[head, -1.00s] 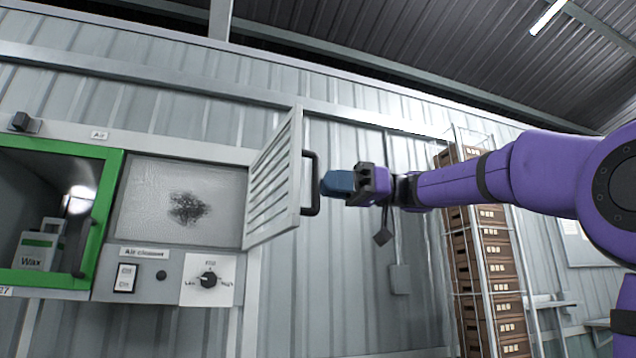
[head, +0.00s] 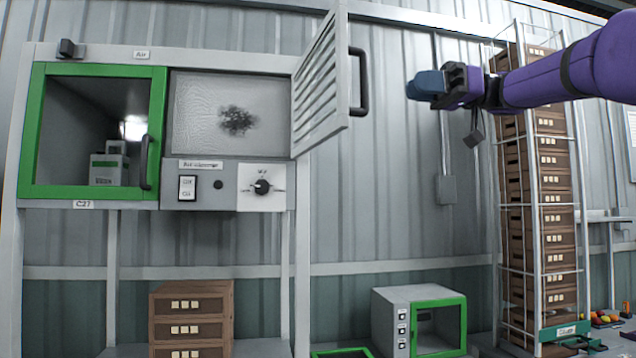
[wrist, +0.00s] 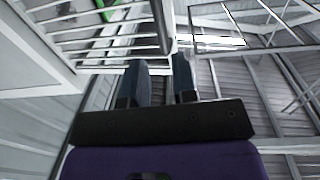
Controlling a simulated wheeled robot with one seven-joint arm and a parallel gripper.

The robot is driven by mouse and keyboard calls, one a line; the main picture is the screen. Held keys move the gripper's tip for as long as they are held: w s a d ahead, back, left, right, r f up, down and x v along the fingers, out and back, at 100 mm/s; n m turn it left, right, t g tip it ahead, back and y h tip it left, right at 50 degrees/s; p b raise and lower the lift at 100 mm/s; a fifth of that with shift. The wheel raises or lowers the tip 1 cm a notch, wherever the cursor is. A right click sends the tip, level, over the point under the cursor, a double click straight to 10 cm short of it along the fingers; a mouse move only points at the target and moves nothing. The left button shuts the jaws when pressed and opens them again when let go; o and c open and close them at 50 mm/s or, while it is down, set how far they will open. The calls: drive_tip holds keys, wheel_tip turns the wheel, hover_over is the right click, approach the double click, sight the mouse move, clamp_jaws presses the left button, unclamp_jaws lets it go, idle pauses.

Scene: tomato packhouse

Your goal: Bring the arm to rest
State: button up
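My gripper (head: 412,86) is at the upper right of the head view, stretched out to the left on my purple arm (head: 540,82). Its two blue fingers show in the wrist view (wrist: 160,75) with a clear gap and nothing between them, so it is open and empty. It is to the right of the dark handle (head: 362,82) of the open louvred door (head: 322,85), apart from it in the picture. The door stands swung out from the air cleaner cabinet (head: 225,186), baring a dusty filter panel (head: 228,112).
A tall caged stack of brown crates (head: 540,200) stands below and behind my arm. A green-framed chamber (head: 95,130) is at the left. A small green-doored box (head: 420,320) and brown crates (head: 190,318) are low down.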

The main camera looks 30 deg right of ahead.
drive_tip(key=shift+f, duration=0.1)
drive_tip(key=s+a+f+m+h, duration=0.2)
drive_tip(key=a+f+m+h, duration=0.2)
drive_tip(key=f, duration=1)
drive_tip(key=s+a+f+m+g+h, duration=0.1)
drive_tip(key=s+a+f+m+h, duration=0.2)
drive_tip(key=f, duration=1.1)
drive_tip(key=s+a+f+m+h, duration=0.2)
drive_tip(key=a+f+m+h, duration=0.4)
drive_tip(key=f, duration=0.9)
drive_tip(key=a+h, duration=0.1)
drive_tip(key=h, duration=0.2)
drive_tip(key=shift+s+a+h, duration=0.15)
drive_tip(key=shift+s+h, duration=0.05)
drive_tip(key=shift+h, duration=0.1)
